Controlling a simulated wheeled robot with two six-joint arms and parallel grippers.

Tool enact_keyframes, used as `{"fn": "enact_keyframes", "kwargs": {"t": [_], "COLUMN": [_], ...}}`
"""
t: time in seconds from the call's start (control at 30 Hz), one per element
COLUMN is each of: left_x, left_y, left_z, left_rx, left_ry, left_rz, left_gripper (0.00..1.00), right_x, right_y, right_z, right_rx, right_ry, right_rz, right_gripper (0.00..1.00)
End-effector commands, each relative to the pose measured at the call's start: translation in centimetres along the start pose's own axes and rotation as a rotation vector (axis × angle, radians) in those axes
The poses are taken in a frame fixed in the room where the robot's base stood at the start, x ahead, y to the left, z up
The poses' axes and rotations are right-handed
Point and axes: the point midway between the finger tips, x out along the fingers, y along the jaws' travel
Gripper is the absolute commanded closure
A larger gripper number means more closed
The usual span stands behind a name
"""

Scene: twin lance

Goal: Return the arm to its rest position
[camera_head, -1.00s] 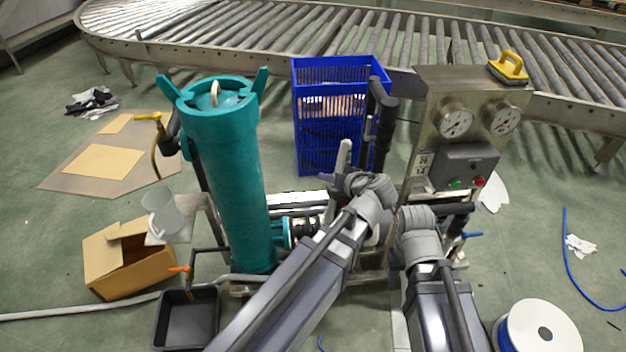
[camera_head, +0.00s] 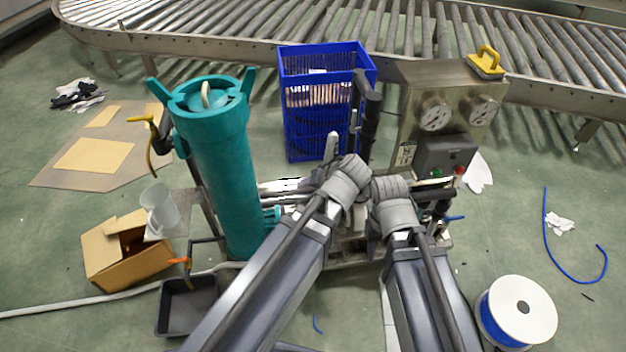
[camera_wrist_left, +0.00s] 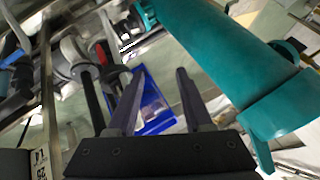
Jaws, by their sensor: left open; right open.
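My left arm (camera_head: 265,280) reaches in from the lower left, and its grey wrist (camera_head: 347,182) is in front of the machine's middle. In the left wrist view the left gripper (camera_wrist_left: 157,75) has its two dark fingers apart, with nothing held between them. My right arm (camera_head: 425,285) comes up from the bottom, its grey wrist (camera_head: 392,208) close beside the left one. The right gripper's fingers are mostly hidden behind its wrist in the head view. No object shows in either gripper.
A teal cylinder (camera_head: 220,165) stands left of the arms, and also shows in the left wrist view (camera_wrist_left: 225,50). A blue crate (camera_head: 316,135) stands behind. A gauge panel (camera_head: 455,105) rises at right. A cable spool (camera_head: 520,310), cardboard box (camera_head: 118,260) and black tray (camera_head: 185,308) are on the floor.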

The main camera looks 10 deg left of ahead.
Motion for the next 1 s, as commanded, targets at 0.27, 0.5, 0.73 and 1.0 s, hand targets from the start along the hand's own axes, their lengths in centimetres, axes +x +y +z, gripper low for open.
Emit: {"fn": "enact_keyframes", "kwargs": {"t": [0.27, 0.5, 0.73, 1.0], "left_x": [-0.1, -2.1, -6.6, -10.9], "left_y": [0.2, 3.8, 6.2, 3.7], "left_z": [0.6, 7.7, 13.1, 10.3], "left_rx": [0.015, 0.239, 0.480, 0.472], "left_ry": [-0.020, -0.241, -0.404, -0.399], "left_rz": [0.013, 0.219, 0.470, 0.461], "left_gripper": [0.49, 0.49, 0.49, 0.49], "right_x": [0.0, 0.0, -1.3, -7.0], "right_y": [0.0, 0.0, 0.1, 0.7], "right_z": [0.0, 0.0, 0.1, 0.4], "right_rx": [-0.001, -0.001, -0.001, 0.000], "right_ry": [0.000, 0.000, 0.000, 0.000], "right_rz": [0.000, 0.000, 0.000, 0.000], "right_gripper": [0.50, 0.50, 0.50, 0.50]}}
